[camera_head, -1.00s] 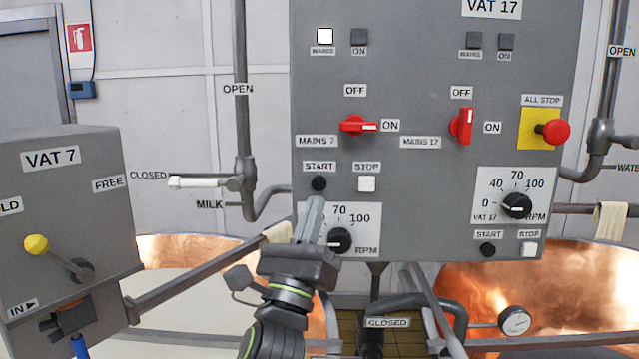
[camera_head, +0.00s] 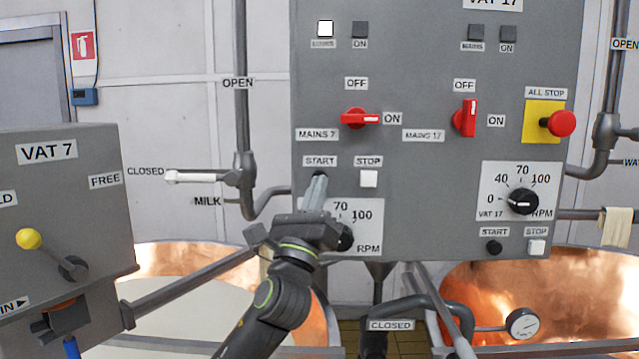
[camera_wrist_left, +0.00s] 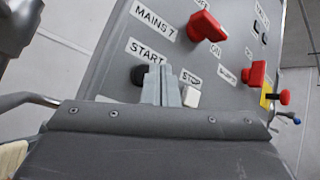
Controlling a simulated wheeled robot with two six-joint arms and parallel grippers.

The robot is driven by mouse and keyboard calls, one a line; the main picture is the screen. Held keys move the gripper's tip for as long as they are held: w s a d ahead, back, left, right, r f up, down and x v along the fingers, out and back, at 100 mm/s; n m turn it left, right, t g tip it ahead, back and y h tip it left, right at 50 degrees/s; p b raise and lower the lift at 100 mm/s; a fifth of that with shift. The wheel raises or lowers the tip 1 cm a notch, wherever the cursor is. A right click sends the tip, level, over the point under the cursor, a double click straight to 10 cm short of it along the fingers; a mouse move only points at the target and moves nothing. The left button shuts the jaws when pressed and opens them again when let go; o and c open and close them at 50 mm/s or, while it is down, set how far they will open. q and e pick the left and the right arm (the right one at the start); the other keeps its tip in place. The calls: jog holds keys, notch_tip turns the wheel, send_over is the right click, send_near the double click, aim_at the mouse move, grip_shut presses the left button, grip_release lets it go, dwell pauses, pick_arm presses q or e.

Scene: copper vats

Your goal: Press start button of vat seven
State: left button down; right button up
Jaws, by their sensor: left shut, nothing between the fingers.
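The black start button of vat seven (camera_head: 319,175) sits under the START label on the left half of the grey control panel (camera_head: 420,70). It also shows in the left wrist view (camera_wrist_left: 138,75). My left gripper (camera_head: 317,180) is shut and empty, its fingertips just at the button and covering most of it; I cannot tell whether they touch. The white stop button (camera_head: 368,178) is to the right of the fingers. The red mains 7 switch (camera_head: 360,118) points to ON. The mains lamp (camera_head: 325,29) is white and the ON lamp (camera_head: 360,30) is dark. My right gripper is not in view.
The vat 7 speed knob (camera_head: 344,238) is partly behind my gripper. The yellow-backed all stop button (camera_head: 561,123) is at the panel's right. The grey VAT 7 box (camera_head: 60,210) with a yellow-knobbed lever stands left. Pipes and copper vats (camera_head: 560,285) lie below.

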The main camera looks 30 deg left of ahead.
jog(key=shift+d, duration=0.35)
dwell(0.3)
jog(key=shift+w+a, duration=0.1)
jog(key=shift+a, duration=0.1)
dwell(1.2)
pick_arm(q)
jog(key=shift+w+a, duration=0.1)
jog(key=shift+w, duration=0.05)
jog(key=shift+w+a, duration=0.1)
jog(key=shift+w, duration=0.15)
jog(key=shift+w+a, duration=0.25)
jog(key=shift+w, duration=0.15)
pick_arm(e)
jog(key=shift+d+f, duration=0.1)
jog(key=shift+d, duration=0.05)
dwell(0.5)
pick_arm(q)
jog(key=shift+s+d, duration=0.1)
jog(key=shift+s, duration=0.05)
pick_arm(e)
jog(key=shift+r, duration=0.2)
pick_arm(q)
jog(key=shift+s+d+p, duration=0.35)
jog(key=shift+s+p, duration=0.15)
jog(key=shift+s, duration=0.1)
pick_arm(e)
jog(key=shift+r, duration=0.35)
